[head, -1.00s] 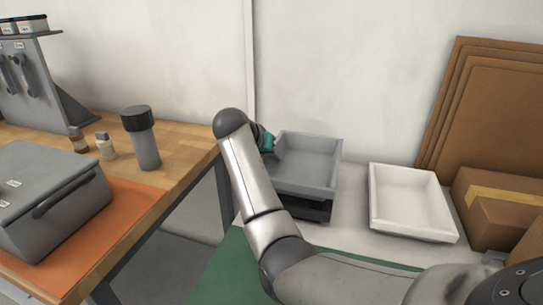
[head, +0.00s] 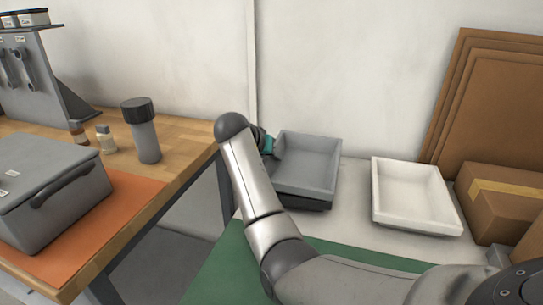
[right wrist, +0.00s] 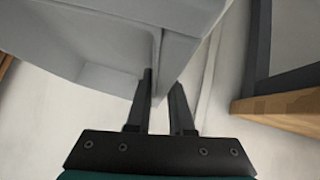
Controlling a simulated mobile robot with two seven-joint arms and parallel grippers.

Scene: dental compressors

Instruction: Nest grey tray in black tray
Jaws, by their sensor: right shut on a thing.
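The grey tray (head: 312,163) is at the centre of the head view, open side up, at the left end of the white surface. My right gripper (head: 268,146) is at its left wall, partly hidden behind my own arm. In the right wrist view the fingers (right wrist: 160,92) are shut on the wall of the grey tray (right wrist: 105,50), one on each side. The black tray (head: 308,204) shows as a thin dark band directly under the grey tray; most of it is hidden. I cannot tell whether the grey tray rests fully inside it. My left gripper is not in view.
A white tray (head: 415,195) stands to the right, with cardboard boxes (head: 500,200) and leaning cardboard sheets (head: 500,100) beyond. At left, a wooden bench (head: 185,140) carries a grey case (head: 50,190), a dark-capped bottle (head: 142,130) and small bottles. A wall stands close behind.

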